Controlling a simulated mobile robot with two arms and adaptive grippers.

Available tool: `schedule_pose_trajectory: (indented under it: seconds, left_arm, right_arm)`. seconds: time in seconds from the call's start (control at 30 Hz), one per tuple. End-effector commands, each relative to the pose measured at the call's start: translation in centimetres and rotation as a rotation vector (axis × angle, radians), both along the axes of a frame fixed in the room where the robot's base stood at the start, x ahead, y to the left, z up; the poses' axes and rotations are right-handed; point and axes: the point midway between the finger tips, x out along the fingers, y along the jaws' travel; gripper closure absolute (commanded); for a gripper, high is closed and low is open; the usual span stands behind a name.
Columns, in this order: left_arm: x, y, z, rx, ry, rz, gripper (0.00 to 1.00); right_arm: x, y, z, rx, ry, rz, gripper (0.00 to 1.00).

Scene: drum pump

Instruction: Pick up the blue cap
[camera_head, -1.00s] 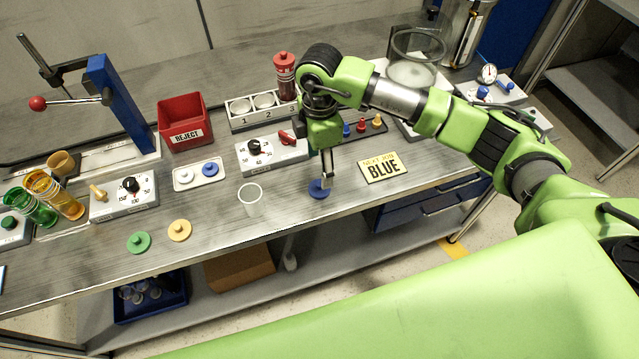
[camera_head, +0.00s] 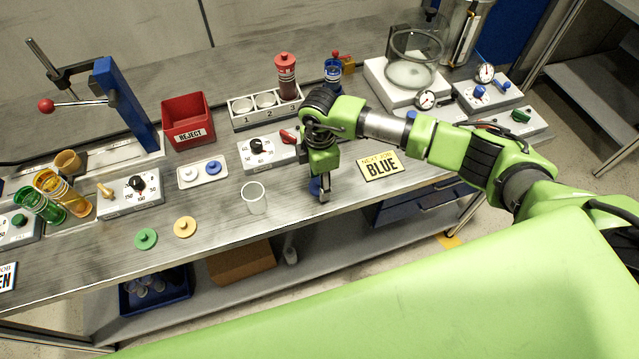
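A blue cap (camera_head: 315,187) lies near the front edge of the bench, mostly hidden by my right gripper. My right gripper (camera_head: 322,192) points down right at this cap. One finger stands in front of the cap; the other is hidden, so I cannot tell whether the fingers are closed on it. A second blue cap (camera_head: 213,168) sits beside a white one in a small white tray (camera_head: 201,176). My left gripper is not in view.
A clear cup (camera_head: 255,198) stands left of my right gripper. A grey dial box (camera_head: 262,152) is close behind. Green (camera_head: 146,238) and yellow (camera_head: 185,227) caps lie further left near the front edge.

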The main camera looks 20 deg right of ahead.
Motion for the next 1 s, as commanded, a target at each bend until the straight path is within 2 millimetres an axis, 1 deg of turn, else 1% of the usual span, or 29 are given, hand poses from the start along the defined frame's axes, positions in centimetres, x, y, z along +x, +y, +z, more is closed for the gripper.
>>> schedule_pose_trajectory:
  seconds: [0.37, 0.57, 0.67, 0.7, 0.73, 0.77, 0.97, 1.0]
  left_arm:
    - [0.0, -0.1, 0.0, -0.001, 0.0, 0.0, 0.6]
    - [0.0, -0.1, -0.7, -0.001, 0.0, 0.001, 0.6]
    - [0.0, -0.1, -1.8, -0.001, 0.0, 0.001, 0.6]
    - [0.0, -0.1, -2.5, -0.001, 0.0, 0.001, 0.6]
    - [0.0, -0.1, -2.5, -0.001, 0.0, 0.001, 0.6]
    - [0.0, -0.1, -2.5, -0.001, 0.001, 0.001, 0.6]
    - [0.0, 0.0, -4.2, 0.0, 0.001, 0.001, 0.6]
    - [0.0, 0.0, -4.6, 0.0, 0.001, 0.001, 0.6]
  right_arm:
    - [0.0, 0.0, 0.1, 0.0, 0.0, 0.0, 0.69]
    - [0.1, 0.0, 0.7, 0.001, -0.003, 0.0, 0.69]
    - [0.2, 0.1, 1.9, 0.002, -0.006, 0.001, 0.69]
    - [0.2, 0.0, 2.6, 0.002, -0.007, 0.001, 0.69]
    - [-0.1, 0.3, 3.3, 0.003, -0.007, 0.004, 0.69]
    - [-0.7, 0.6, 4.0, 0.004, -0.005, 0.005, 0.69]
    - [-4.1, 2.5, 8.6, 0.003, -0.008, 0.007, 0.69]
    - [-5.0, 3.0, 9.2, 0.004, -0.006, 0.009, 0.69]
